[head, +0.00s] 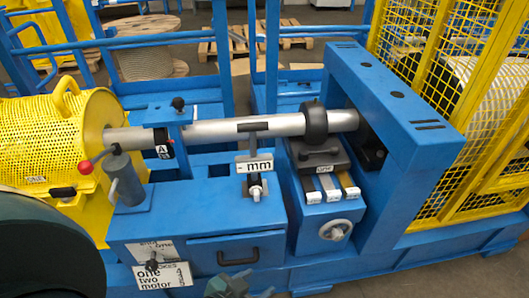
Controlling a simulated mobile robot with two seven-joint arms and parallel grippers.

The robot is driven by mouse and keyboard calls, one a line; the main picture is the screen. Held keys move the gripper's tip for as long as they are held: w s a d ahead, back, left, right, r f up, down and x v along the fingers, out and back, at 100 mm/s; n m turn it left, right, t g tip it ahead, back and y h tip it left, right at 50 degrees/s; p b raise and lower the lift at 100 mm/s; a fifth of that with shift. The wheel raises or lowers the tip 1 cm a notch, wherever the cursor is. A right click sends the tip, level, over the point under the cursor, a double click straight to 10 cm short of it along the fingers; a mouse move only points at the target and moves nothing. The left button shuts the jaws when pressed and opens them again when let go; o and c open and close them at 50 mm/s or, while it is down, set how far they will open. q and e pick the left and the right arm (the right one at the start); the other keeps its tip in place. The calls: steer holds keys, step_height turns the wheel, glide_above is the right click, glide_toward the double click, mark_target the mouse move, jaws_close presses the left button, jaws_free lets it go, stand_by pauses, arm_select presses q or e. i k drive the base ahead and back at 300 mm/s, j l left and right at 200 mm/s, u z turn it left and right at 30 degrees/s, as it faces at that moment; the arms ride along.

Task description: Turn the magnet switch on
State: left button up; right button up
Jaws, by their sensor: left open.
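No part is clearly labelled as the magnet switch, so I cannot tell for sure which one it is. A grey upright cylinder (128,179) on the blue bench has a lever with a red ball (86,167) pointing left. A small black toggle (152,264) sits by the white labels on the bench front. A grey knob (256,190) stands under the "mm" plate (255,166). My left gripper (238,289) shows partly at the bottom edge, in front of the bench and apart from these parts. It is open; its fingers are mostly cut off. My right gripper is not in view.
A grey shaft (218,131) runs from the yellow mesh guard (45,137) to the blue frame (405,100). A yellow cage (440,110) stands at right.

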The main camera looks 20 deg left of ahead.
mark_target(256, 191)
steer(key=i+l, duration=0.35)
steer(key=i, duration=0.15)
steer(key=i+l+u, duration=0.1)
steer(key=u, duration=0.25)
steer(key=i+l+u, duration=0.15)
steer(key=u, duration=0.2)
steer(key=l+u, duration=0.2)
steer(key=u, duration=0.75)
steer(key=i+l, duration=0.05)
